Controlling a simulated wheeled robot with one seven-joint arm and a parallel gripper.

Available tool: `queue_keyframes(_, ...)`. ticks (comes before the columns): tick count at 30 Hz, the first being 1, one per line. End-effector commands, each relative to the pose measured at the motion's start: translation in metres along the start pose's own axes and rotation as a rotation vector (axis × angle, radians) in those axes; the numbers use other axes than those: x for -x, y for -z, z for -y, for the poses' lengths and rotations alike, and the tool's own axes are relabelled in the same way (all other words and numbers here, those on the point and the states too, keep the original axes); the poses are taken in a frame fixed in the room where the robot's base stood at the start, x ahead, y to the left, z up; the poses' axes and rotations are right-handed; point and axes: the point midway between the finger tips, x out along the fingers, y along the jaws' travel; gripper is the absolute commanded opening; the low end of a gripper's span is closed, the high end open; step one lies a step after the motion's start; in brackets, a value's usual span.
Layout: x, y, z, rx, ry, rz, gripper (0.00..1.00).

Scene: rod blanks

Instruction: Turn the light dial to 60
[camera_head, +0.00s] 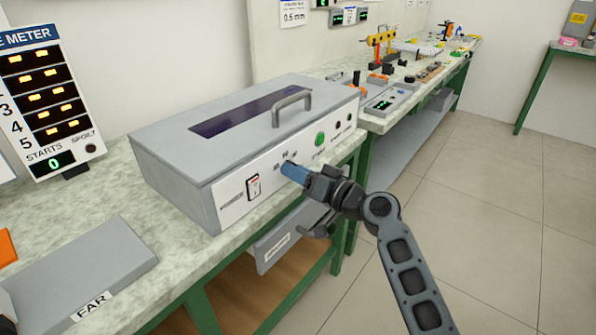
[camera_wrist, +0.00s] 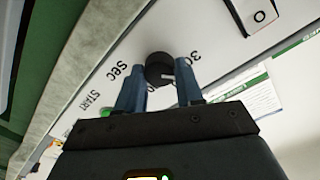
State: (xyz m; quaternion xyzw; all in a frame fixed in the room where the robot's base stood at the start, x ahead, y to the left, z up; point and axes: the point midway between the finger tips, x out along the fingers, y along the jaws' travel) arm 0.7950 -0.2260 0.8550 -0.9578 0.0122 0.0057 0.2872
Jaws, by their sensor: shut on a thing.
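The grey light box (camera_head: 225,135) sits on the bench with its lid down. Its black dial (camera_wrist: 158,66) is on the white front panel, with a pale pointer mark toward the right in the wrist view. Printed labels stand around it, including "Sec" and a partly hidden number; I cannot tell exactly which number the mark points at. My gripper (camera_head: 294,172) is at the front panel with its blue fingers on either side of the dial. In the wrist view my gripper (camera_wrist: 160,76) is closed on the dial. The fingers hide the dial in the head view.
The panel also has a rocker switch (camera_head: 254,187) and a green button (camera_head: 320,139). A handle (camera_head: 291,104) is on the lid. An open drawer (camera_head: 285,238) juts out below. A meter board (camera_head: 40,95) stands left. Floor at right is clear.

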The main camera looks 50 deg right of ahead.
Motion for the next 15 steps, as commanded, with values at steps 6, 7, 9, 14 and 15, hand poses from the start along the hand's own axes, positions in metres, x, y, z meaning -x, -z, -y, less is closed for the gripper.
queue_keyframes(6, 0.0002, 0.0015, 0.0005, -0.205, -0.005, 0.013, 0.06)
queue_keyframes(7, 0.0002, 0.0016, 0.0005, -0.233, -0.005, 0.015, 0.06)
queue_keyframes(9, 0.0003, 0.0019, 0.0005, -0.299, -0.006, 0.018, 0.06)
queue_keyframes(14, 0.0004, 0.0023, 0.0001, -0.437, -0.008, 0.025, 0.06)
queue_keyframes(15, 0.0005, 0.0022, -0.0002, -0.468, -0.009, 0.027, 0.06)
